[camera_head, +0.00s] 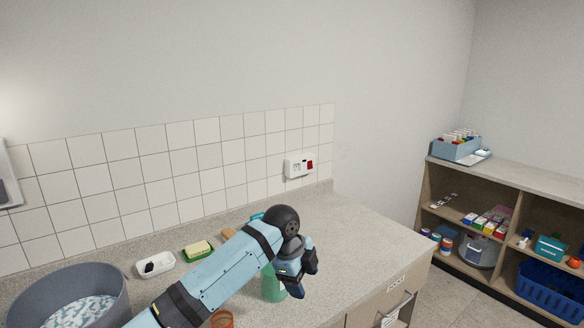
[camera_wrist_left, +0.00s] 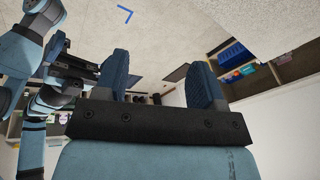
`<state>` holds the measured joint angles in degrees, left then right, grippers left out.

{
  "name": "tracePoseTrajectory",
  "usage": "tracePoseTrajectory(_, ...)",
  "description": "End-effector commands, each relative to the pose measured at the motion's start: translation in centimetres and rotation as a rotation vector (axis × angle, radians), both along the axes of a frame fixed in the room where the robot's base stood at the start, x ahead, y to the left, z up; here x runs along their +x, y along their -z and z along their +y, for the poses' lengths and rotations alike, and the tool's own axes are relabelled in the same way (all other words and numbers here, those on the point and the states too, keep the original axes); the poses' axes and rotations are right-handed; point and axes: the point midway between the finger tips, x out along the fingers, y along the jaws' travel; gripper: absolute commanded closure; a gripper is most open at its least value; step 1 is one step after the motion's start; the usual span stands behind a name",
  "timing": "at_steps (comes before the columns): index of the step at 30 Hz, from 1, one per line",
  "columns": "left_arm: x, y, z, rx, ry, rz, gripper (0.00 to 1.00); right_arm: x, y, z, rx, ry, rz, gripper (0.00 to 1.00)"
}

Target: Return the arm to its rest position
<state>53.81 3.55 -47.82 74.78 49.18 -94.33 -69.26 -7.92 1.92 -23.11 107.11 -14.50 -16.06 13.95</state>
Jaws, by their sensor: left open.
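My left arm comes in from the lower left in the head view and reaches over the counter (camera_head: 345,230). My left gripper (camera_head: 296,282) is at its end, in front of a green container (camera_head: 270,284) that it partly hides. Whether the two touch, I cannot tell. In the left wrist view the two blue fingers of my left gripper (camera_wrist_left: 160,80) stand wide apart with nothing between them. My right gripper cannot be made out in the head view.
A grey basin (camera_head: 115,290), a white dish (camera_head: 155,265) and a sponge on a green tray (camera_head: 198,250) stand on the counter. An orange ring-like item (camera_head: 221,319) is below my arm. Shelves (camera_head: 510,185) stand at right. The counter's right part is clear.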

Motion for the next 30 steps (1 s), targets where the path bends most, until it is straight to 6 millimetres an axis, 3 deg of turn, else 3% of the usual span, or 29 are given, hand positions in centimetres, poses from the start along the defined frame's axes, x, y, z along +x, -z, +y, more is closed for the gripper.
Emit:
tracePoseTrajectory(1,-1.1,2.3,-0.2,-0.050,-0.057,0.013,0.37,-0.8,0.5,-0.5,-0.005,0.005,0.022,0.00)
tracePoseTrajectory(6,-4.2,8.8,0.1,-0.226,-0.312,0.022,0.37,-3.4,2.6,-2.3,-0.022,0.020,0.090,0.00)
tracePoseTrajectory(11,-7.8,13.9,1.6,-0.375,-0.569,0.038,0.37,-6.0,4.4,-4.0,-0.041,0.031,0.152,0.00)
tracePoseTrajectory(15,-11.4,17.6,4.0,-0.493,-0.796,0.044,0.37,-8.4,5.8,-5.4,-0.058,0.040,0.208,0.00)
tracePoseTrajectory(22,-18.8,21.9,9.7,-0.654,-1.154,0.024,0.37,-12.5,7.7,-7.7,-0.089,0.049,0.296,0.00)
tracePoseTrajectory(30,-29.0,23.5,17.7,-0.800,-1.478,-0.057,0.37,-17.5,9.4,-10.2,-0.122,0.055,0.394,0.00)
